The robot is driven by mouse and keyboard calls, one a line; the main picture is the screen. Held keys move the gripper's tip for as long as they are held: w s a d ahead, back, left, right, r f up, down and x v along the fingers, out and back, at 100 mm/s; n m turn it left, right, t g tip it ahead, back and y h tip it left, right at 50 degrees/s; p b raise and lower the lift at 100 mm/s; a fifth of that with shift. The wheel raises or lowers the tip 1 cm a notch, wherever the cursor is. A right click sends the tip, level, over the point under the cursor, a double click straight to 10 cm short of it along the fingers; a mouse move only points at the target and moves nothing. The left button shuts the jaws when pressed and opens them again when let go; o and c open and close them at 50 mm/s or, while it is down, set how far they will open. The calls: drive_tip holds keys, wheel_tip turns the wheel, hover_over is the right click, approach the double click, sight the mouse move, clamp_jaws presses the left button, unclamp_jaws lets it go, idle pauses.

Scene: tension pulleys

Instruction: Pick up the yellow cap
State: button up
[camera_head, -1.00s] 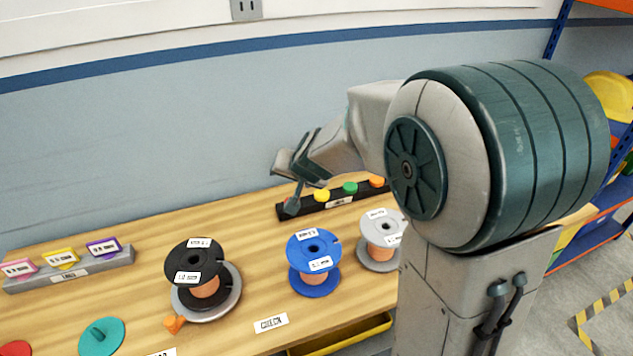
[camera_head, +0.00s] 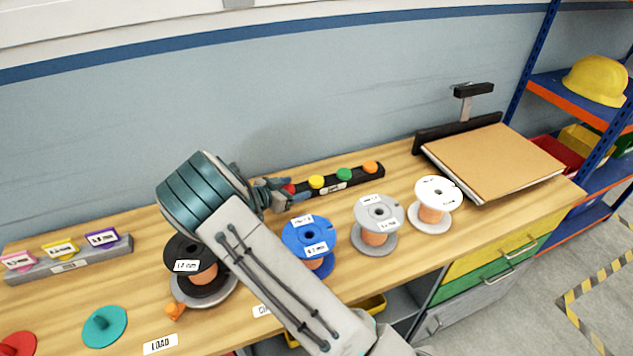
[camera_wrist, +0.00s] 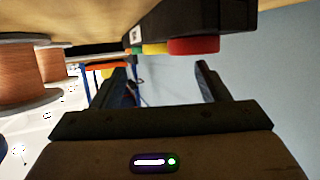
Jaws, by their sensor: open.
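The yellow cap (camera_head: 316,181) sits on a black rack (camera_head: 333,187), between a red cap (camera_head: 289,188) at the left end and a green cap (camera_head: 344,174). My gripper (camera_head: 282,192) is at the rack's left end, close to the red cap, left of the yellow cap. In the upside-down wrist view the fingers of my gripper (camera_wrist: 163,82) are spread with nothing between them. The red cap (camera_wrist: 193,46) is nearest there; the yellow cap (camera_wrist: 156,49) shows partly behind it.
An orange cap (camera_head: 370,167) is at the rack's right end. A black spool (camera_head: 182,250), blue spool (camera_head: 298,238), grey spool (camera_head: 367,213) and white spool (camera_head: 430,192) stand along the bench front. A label holder (camera_head: 70,266) is at left.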

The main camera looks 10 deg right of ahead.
sight(315, 180)
drive_tip(key=x, duration=0.2)
drive_tip(key=p+x, duration=0.1)
drive_tip(key=x, duration=0.3)
drive_tip(key=shift+d+r+p, duration=0.3)
drive_tip(key=shift+r+p, duration=0.05)
drive_tip(key=shift+r, duration=0.05)
drive_tip(key=shift+w+d+f, duration=0.25)
drive_tip(key=shift+w+d, duration=0.1)
drive_tip(key=c, duration=1.1)
